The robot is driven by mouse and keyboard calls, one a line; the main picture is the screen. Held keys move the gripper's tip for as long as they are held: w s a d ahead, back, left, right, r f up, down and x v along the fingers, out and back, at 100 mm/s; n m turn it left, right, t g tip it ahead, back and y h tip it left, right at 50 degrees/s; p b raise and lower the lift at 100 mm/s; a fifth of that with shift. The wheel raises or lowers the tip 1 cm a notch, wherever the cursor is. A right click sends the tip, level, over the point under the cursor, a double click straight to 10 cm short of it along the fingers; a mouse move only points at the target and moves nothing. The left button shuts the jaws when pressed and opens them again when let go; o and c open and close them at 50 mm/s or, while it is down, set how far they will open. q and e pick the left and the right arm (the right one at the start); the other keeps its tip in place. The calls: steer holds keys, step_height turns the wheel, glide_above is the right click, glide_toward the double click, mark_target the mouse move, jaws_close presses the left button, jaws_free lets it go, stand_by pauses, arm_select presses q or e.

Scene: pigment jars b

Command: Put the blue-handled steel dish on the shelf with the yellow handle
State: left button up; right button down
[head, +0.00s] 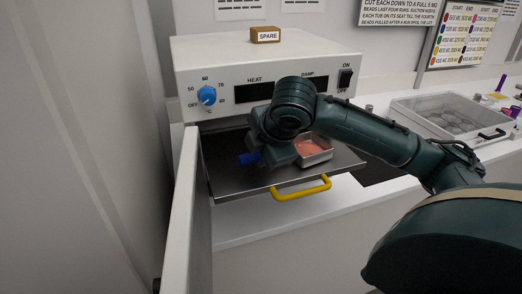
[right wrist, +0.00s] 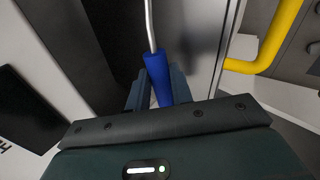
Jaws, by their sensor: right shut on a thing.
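The steel dish (head: 314,152) holds reddish-orange material and shows beside my right gripper in the head view. Its blue handle (head: 247,159) sticks out on the gripper's other side. My right gripper (head: 268,156) is shut on this handle; the right wrist view shows the blue grip (right wrist: 157,72) between the fingers and a steel rod beyond it. The shelf (head: 240,184) with the yellow handle (head: 302,189) is pulled out of the oven. The dish is over the shelf; I cannot tell whether it touches. My left gripper is not in view.
The white oven (head: 262,55) has a blue dial (head: 207,96) and a SPARE block (head: 265,35) on top. Its open door (head: 186,215) stands left of the shelf. A lidded clear tray (head: 455,115) sits on the counter at right.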

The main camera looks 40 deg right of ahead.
steer(key=shift+f, duration=0.2)
stand_by(0.5)
steer(key=c, duration=1.2)
jaws_free()
steer(key=shift+o, duration=0.2)
step_height(320, 180, up, 2)
steer(key=shift+r+p, duration=0.2)
steer(key=shift+p, duration=0.85)
steer(key=shift+r, duration=1.75)
